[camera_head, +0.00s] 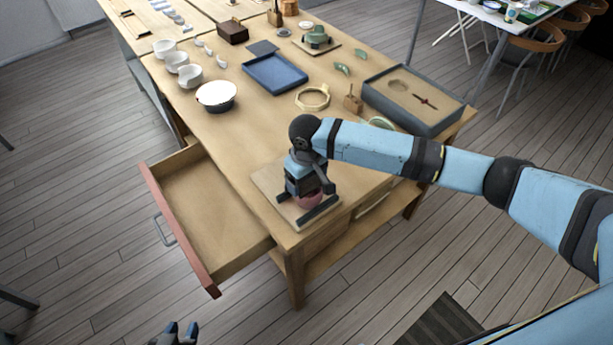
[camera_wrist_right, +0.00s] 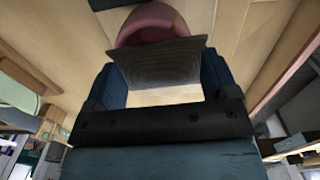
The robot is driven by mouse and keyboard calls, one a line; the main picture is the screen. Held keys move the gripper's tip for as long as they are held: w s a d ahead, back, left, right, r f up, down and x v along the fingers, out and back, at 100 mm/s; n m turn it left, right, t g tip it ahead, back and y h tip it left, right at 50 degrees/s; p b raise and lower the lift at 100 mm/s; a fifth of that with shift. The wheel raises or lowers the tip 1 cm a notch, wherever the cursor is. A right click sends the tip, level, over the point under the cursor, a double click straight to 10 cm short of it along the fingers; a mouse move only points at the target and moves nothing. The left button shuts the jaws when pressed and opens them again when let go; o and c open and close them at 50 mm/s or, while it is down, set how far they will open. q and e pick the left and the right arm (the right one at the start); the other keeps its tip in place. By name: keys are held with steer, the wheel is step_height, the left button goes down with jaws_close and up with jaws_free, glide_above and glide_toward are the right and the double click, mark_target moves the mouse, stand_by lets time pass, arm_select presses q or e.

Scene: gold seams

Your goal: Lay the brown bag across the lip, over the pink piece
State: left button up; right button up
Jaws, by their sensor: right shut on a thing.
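The pink piece (camera_head: 309,201) sits on a pale wooden board (camera_head: 265,180) at the near corner of the workbench, partly hidden by my right gripper (camera_head: 304,196). In the right wrist view its curved pink rim (camera_wrist_right: 150,18) shows just beyond the fingers. The brown bag (camera_wrist_right: 158,65), a dark, flat-looking piece, is held between the fingers of my right gripper (camera_wrist_right: 160,78). It overlaps the pink piece in that view; I cannot tell whether they touch. The bag is hidden in the head view. My left gripper (camera_head: 181,330) is open and empty, low over the floor.
An open drawer (camera_head: 180,235) juts out to the left. A blue tray (camera_head: 275,73), a white bowl (camera_head: 216,97), a wooden ring (camera_head: 312,97) and a grey sand tray (camera_head: 420,98) stand farther back.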

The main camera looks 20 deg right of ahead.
steer(key=o, duration=1)
steer(key=shift+c, duration=0.2)
step_height(320, 180, up, 4)
steer(key=p, duration=0.4)
steer(key=shift+p, duration=0.35)
step_height(320, 180, up, 2)
steer(key=shift+r+p, duration=0.15)
steer(key=shift+p, duration=1.1)
steer(key=shift+r+p, duration=0.85)
steer(key=shift+p, duration=0.2)
